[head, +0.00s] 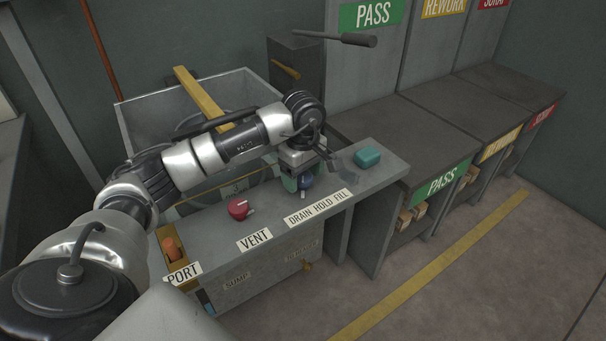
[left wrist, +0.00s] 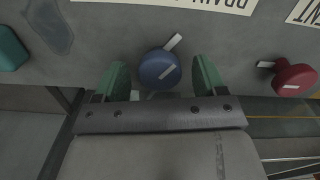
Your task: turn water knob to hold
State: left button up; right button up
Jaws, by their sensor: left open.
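The blue water knob (head: 306,181) sits on the grey panel behind the DRAIN HOLD FILL label (head: 318,207). In the left wrist view the blue knob (left wrist: 158,72) has a white pointer slanting up and right, toward the DRAIN end of the label (left wrist: 205,3), which appears upside down there. My left gripper (head: 304,177) is over the knob. In the left wrist view its green fingers (left wrist: 160,80) are open, one on each side of the knob, with visible gaps. Finger contact is not seen. My right gripper is not in view.
A red knob (head: 239,208) stands by the VENT label (head: 254,240). A teal block (head: 367,157) lies on the panel to the right. An open grey basin (head: 150,118) is behind my arm. PASS and REWORK bins (head: 425,125) stand at right.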

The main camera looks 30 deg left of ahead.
pick_arm(q)
jog(key=c, duration=0.9)
jog(key=shift+r+n, duration=0.1)
jog(key=shift+n, duration=0.3)
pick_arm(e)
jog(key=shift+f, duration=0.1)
pick_arm(q)
jog(key=shift+n+p, duration=0.4)
jog(key=shift+n, duration=1)
jog(key=shift+n+p, duration=0.7)
jog(key=shift+n, duration=1)
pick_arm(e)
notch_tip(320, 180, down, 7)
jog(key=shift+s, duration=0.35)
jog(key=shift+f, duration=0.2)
pick_arm(q)
jog(key=o, duration=0.9)
